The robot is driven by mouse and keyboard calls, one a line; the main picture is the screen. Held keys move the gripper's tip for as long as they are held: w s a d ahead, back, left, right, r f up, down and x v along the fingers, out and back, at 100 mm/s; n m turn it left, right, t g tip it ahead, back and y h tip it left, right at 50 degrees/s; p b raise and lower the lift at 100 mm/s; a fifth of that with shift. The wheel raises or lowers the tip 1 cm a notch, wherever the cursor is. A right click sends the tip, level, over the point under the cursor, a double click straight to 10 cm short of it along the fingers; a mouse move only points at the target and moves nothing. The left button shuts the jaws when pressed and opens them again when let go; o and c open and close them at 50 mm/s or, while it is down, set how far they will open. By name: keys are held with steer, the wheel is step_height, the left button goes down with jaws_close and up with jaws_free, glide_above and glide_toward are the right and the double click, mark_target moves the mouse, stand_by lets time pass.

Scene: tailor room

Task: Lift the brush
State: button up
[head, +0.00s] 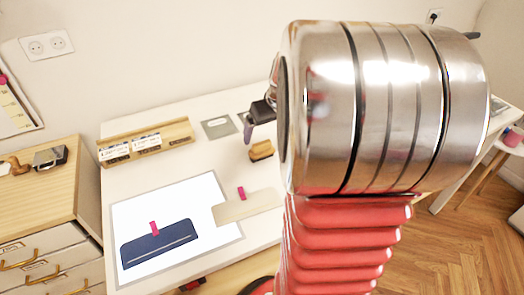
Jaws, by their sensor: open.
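A small brown wooden block-like object (261,150), which looks like the brush, lies on the white table (190,107) to the right of the middle. It is small in view and its bristles cannot be made out clearly. My gripper (250,130) is open, a little above and left of the brush in the picture, and apart from it. Only a dark part and a greyish finger of it show. My large silver and red arm hides the rest of the gripper and the table to the right of the brush.
A wooden rack (146,142) and a grey plate (218,127) are behind. A wooden cabinet (45,205) stands left.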

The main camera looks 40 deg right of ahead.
mark_target(262, 143)
steer(key=shift+x, duration=1.95)
steer(key=shift+x, duration=2.6)
steer(key=shift+c, duration=0.4)
steer(key=c, duration=1.1)
